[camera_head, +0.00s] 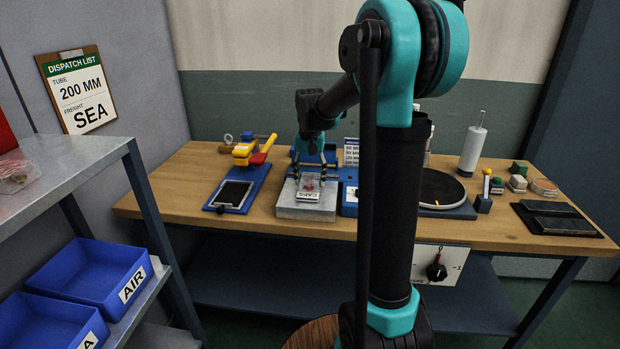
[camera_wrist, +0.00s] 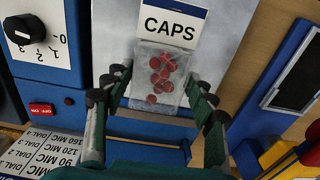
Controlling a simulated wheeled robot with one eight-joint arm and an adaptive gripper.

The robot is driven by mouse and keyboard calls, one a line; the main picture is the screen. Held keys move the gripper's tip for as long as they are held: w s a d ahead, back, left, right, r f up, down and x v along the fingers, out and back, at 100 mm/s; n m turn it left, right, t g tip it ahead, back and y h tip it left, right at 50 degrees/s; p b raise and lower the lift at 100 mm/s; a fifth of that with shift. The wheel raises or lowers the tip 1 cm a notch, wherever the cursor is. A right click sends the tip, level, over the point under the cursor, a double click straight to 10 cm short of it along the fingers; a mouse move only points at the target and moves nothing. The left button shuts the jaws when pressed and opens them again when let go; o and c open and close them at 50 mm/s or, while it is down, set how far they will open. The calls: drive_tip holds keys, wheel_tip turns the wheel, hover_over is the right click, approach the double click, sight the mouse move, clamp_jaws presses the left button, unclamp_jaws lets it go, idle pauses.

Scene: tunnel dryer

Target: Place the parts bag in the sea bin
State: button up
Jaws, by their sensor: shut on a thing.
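The parts bag (camera_wrist: 158,80), a clear pouch of red caps, is between the fingers of my gripper (camera_wrist: 160,88) in the wrist view. A white CAPS label (camera_wrist: 170,24) shows at its far edge. In the head view my gripper (camera_head: 311,170) is low over a grey metal block (camera_head: 294,207) on the bench, shut on the bag. I cannot tell whether the bag touches the block. The sea bin (camera_head: 40,324) is a blue open bin at lower left; only the last letter of its label shows. The blue AIR bin (camera_head: 62,268) is beside it.
The bins stand on a metal shelf rack (camera_head: 152,287) left of the wooden bench (camera_head: 165,182). A dispatch list (camera_head: 80,90) on the wall reads 200 MM and SEA.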

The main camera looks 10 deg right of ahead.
drive_tip(key=o, duration=1.4)
drive_tip(key=shift+f, duration=0.1)
